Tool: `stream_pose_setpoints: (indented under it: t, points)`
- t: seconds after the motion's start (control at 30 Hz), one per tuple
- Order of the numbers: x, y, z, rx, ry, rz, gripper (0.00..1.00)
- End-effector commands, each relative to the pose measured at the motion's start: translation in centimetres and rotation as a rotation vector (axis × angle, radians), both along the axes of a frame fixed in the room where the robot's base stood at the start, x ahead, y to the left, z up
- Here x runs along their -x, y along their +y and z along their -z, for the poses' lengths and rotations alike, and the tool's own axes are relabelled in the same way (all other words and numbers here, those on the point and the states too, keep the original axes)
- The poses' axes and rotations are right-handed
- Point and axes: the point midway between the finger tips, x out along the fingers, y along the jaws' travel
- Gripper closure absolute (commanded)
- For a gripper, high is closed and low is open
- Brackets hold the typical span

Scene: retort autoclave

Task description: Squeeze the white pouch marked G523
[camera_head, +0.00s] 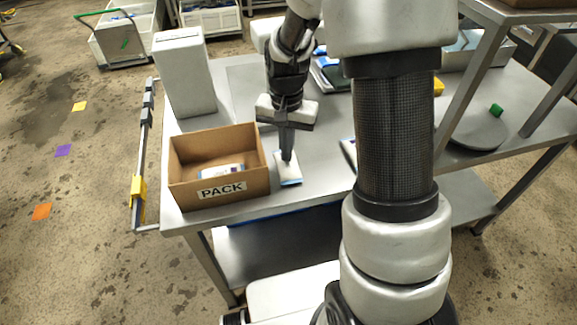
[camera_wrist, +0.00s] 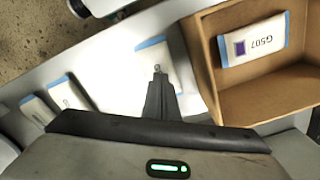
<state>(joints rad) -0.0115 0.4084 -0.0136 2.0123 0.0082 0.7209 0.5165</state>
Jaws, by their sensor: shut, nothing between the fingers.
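My gripper (camera_head: 286,158) points down with its fingers together and empty. It also shows in the wrist view (camera_wrist: 158,72), with its tips over a white pouch with blue ends (camera_wrist: 150,52). That pouch lies flat on the metal table and shows in the head view (camera_head: 289,176). Its marking cannot be read, and the fingers hide part of it. I cannot tell if the tips touch it. Another white pouch, marked G507 (camera_wrist: 254,41), lies inside the cardboard box. I cannot read G523 on any pouch.
The open cardboard box (camera_head: 182,194) labelled PACK stands just left of the gripper. More white pouches (camera_wrist: 66,93) lie on the table on the other side, partly hidden by my arm in the head view. A tall white box (camera_head: 186,75) stands behind; a round grey plate (camera_head: 478,130) is at right.

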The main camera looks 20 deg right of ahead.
Motion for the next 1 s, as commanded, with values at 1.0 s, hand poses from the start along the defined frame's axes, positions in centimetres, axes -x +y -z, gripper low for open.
stream_pose_setpoints:
  t: [1.0]
  points:
    - [0.0, 0.0, 1.3, 0.000, 0.000, 0.000, 1.00]
